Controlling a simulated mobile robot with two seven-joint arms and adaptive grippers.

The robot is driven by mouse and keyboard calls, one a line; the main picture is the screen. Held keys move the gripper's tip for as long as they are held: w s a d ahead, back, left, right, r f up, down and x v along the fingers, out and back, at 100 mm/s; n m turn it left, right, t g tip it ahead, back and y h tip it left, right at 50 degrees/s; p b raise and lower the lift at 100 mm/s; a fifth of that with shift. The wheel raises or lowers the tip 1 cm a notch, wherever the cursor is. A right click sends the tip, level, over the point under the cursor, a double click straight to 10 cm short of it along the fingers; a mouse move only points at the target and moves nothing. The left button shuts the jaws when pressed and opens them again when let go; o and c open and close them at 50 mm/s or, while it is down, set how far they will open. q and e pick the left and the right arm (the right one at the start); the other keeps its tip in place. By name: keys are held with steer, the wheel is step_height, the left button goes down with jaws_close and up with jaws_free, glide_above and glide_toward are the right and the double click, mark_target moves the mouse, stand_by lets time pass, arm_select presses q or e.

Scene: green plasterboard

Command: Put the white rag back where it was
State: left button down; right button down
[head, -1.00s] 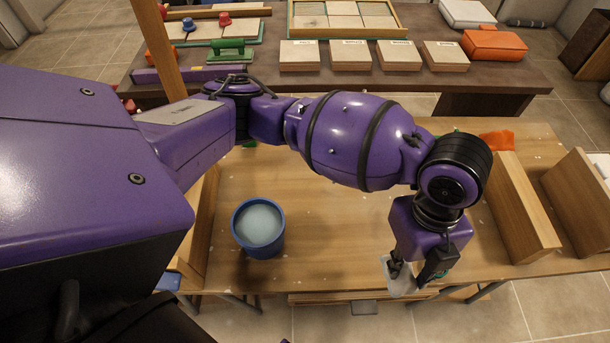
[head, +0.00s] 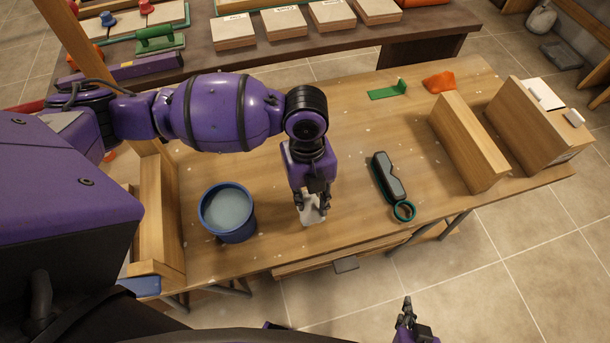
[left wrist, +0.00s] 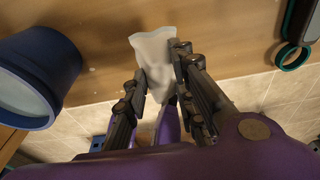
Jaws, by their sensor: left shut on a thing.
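The white rag (head: 309,213) hangs in my left gripper (head: 313,204), over the front part of the wooden table (head: 265,185). In the left wrist view the rag (left wrist: 155,55) is pinched between the two fingers of my left gripper (left wrist: 158,72), and its far end sticks out past them. I cannot tell whether the rag touches the table. My right gripper (head: 408,325) is at the bottom edge of the head view, in front of the table; its fingers are too small to read.
A blue bucket (head: 247,222) of pale liquid stands left of my left gripper. A dark tool with a green ring (head: 404,211) lies to the right. Upright wooden boards (head: 468,145) stand further right. A green piece (head: 388,91) and an orange cloth (head: 439,83) lie at the back.

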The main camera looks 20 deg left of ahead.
mark_target(305, 203)
arm_select(q)
steer(key=shift+w+a+f, duration=0.15)
steer(key=shift+a+f, duration=0.45)
steer(key=shift+f, duration=1.6)
steer(key=c, duration=1.5)
jaws_free()
steer(key=shift+f, duration=0.15)
steer(key=shift+o, duration=0.2)
steer(key=r, duration=0.4)
steer(key=w+r, duration=0.1)
steer(key=r, duration=0.3)
steer(key=a+r, duration=0.1)
steer(key=r, duration=0.3)
steer(key=shift+w+r, duration=0.15)
steer(key=shift+w, duration=0.15)
